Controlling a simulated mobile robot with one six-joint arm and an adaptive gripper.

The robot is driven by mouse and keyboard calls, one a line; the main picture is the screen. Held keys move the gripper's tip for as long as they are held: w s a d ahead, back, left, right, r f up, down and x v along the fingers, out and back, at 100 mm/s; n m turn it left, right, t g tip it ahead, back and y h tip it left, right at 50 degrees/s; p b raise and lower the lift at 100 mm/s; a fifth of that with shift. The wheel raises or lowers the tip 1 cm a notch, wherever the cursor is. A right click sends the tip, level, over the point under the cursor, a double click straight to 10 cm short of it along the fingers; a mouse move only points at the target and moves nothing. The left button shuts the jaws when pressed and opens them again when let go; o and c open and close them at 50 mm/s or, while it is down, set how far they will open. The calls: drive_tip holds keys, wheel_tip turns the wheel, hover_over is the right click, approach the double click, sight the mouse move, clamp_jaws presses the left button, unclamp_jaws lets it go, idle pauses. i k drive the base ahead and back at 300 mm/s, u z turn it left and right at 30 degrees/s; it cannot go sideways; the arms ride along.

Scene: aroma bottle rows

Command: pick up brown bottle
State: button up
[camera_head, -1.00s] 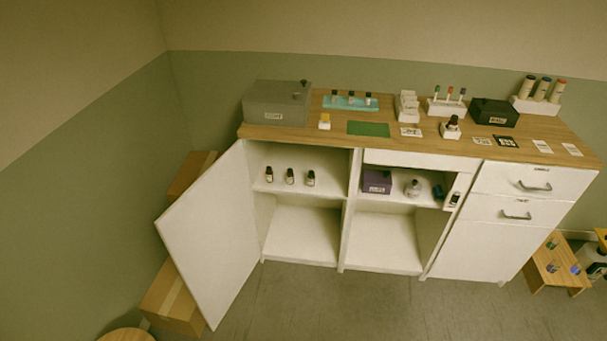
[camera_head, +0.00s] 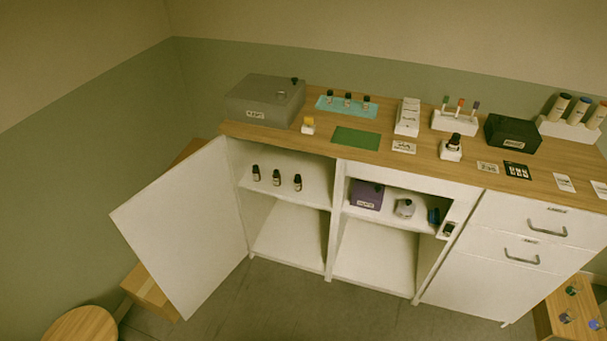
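Several small dark bottles show, and at this size I cannot tell which is the brown one. Three dark bottles with pale labels, a left one (camera_head: 256,173), a middle one (camera_head: 276,177) and a right one (camera_head: 297,182), stand upright in a row on the shelf of the open left cabinet. Three more dark-capped bottles (camera_head: 348,100) stand on a teal tray (camera_head: 325,107) on the counter. Another dark bottle (camera_head: 454,140) stands in a white holder (camera_head: 450,153) at the counter's front. My gripper is not in view.
The white cabinet door (camera_head: 180,225) stands open at the left. A grey box (camera_head: 262,100), a green mat (camera_head: 356,138) and a black box (camera_head: 512,133) are on the counter. A purple box (camera_head: 367,195) is in the middle compartment. A round stool (camera_head: 80,326) and cardboard box (camera_head: 147,290) are at lower left.

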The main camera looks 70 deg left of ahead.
sight(276, 176)
drive_tip(key=u, duration=0.05)
drive_tip(key=i, duration=2.05)
drive_tip(key=u, duration=3.45)
